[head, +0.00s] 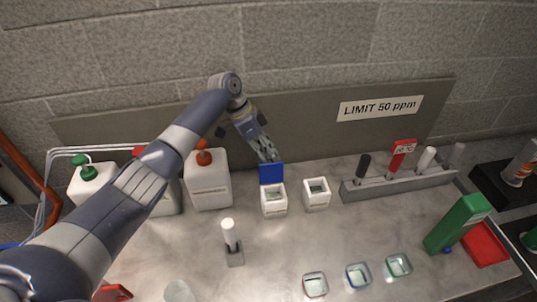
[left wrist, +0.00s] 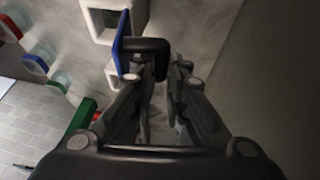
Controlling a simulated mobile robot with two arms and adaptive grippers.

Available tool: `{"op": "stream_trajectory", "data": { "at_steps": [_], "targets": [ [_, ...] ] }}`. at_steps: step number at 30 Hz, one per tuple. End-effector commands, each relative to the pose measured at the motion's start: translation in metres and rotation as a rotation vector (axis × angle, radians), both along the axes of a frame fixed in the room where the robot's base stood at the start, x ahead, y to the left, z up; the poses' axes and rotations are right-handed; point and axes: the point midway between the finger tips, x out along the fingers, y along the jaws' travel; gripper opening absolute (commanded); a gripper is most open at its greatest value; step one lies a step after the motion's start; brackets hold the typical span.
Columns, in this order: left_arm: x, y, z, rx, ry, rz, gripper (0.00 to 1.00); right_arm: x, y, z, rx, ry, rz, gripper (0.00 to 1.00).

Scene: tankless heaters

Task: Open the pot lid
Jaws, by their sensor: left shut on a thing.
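A small white square pot (head: 274,208) stands on the counter near the back, its square opening facing up. Its blue lid (head: 271,173) stands raised at the back edge of the pot, so the inside shows. My left gripper (head: 268,154) reaches down behind the lid and is shut on the lid's dark handle. In the left wrist view the lid (left wrist: 121,42) shows edge-on beside the white pot rim (left wrist: 88,22), with the dark handle (left wrist: 150,45) at the fingertips. My right gripper is not in view.
A second white pot (head: 317,194) stands open just right. A grey rack (head: 400,184) with several upright pieces lies further right. A white jug (head: 208,182) stands left, a white-topped stick (head: 230,235) in front. Small glass dishes (head: 358,275) sit at the front.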

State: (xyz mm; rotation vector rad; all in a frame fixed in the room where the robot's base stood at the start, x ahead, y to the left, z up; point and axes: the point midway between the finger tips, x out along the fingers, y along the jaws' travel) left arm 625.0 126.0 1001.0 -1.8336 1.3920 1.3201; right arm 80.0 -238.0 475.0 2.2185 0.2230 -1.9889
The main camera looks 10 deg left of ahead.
Motion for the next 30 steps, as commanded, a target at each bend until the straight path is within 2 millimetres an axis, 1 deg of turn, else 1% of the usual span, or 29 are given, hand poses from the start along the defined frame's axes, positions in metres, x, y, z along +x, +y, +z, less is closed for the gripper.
{"op": "stream_trajectory", "data": {
  "at_steps": [1,2,3,4,7,13,30],
  "targets": [
    [-0.0063,0.0166,-0.0301,0.048,0.029,0.020,0.00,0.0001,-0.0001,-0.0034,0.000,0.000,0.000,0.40],
    [-0.0063,0.0166,-0.0301,0.048,0.029,0.020,0.20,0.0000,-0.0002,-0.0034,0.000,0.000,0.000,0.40],
    [-0.0063,0.0165,-0.0302,0.048,0.029,0.020,0.29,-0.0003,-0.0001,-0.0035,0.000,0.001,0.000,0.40],
    [-0.0064,0.0166,-0.0302,0.049,0.030,0.021,0.33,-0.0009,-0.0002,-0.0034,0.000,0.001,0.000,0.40],
    [-0.0073,0.0166,-0.0302,0.049,0.033,0.019,0.33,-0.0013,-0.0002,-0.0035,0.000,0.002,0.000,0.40],
    [-0.0081,0.0171,-0.0301,0.051,0.036,0.017,0.33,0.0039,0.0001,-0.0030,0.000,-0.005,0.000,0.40],
    [-0.0087,0.0177,-0.0283,0.052,0.038,0.014,0.33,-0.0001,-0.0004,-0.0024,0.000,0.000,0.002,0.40]
  ]
}}
